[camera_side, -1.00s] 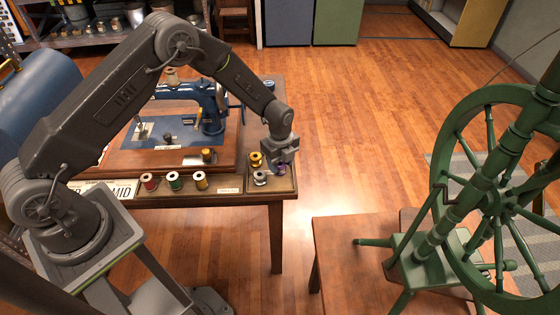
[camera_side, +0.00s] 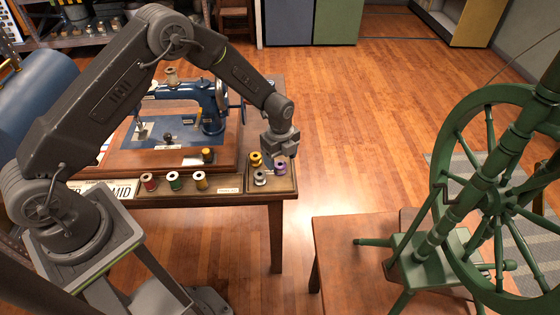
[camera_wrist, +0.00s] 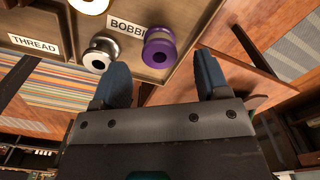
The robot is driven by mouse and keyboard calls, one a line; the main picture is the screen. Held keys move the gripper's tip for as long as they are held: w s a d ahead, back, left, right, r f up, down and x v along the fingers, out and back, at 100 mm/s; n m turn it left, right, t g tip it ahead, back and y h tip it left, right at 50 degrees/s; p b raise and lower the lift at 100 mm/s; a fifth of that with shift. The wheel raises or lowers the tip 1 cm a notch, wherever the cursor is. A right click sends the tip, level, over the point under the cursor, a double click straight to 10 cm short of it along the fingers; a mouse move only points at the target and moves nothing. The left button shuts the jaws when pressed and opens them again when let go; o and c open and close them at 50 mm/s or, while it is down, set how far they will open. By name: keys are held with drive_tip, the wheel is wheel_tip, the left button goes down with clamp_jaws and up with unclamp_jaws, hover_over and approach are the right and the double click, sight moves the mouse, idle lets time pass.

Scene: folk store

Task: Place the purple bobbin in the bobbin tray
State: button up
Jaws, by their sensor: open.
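The purple bobbin (camera_side: 281,168) stands in the bobbin tray (camera_side: 290,186) at the right end of the table. It also shows in the wrist view (camera_wrist: 159,47), inside the tray beside the "BOBBI..." label. A silver bobbin (camera_side: 260,178) and a yellow bobbin (camera_side: 255,160) stand in the same tray, to its left. My gripper (camera_side: 282,155) is just above the purple bobbin in the side view. In the wrist view its two blue-grey fingers (camera_wrist: 160,75) are apart with nothing held between them, and the purple bobbin is clear of them.
Several thread spools (camera_side: 173,180) stand in a row left of the tray. A blue sewing machine (camera_side: 210,105) stands on its wooden base behind them. The green spinning wheel (camera_side: 495,205) is at the right, apart from the table. The tray's right part looks clear.

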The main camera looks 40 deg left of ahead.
wheel_tip(320, 180, up, 10)
idle(0.3)
drive_tip(key=s+a+r+n+t, duration=0.1)
drive_tip(key=s+r+n, duration=0.45)
drive_tip(key=r, duration=0.45)
drive_tip(key=s+a+r+n+t, duration=0.15)
drive_tip(key=s+r+n, duration=0.25)
drive_tip(key=s+r, duration=0.4)
drive_tip(key=s+r+n+t, duration=0.1)
drive_tip(key=s+r+n, duration=0.1)
drive_tip(key=s+n, duration=0.3)
drive_tip(key=s+r+n+t, duration=0.2)
drive_tip(key=s+n, duration=0.4)
drive_tip(key=s, duration=0.4)
drive_tip(key=shift+s+a+r, duration=0.15)
drive_tip(key=shift+a+r, duration=0.05)
drive_tip(key=shift+r, duration=0.4)
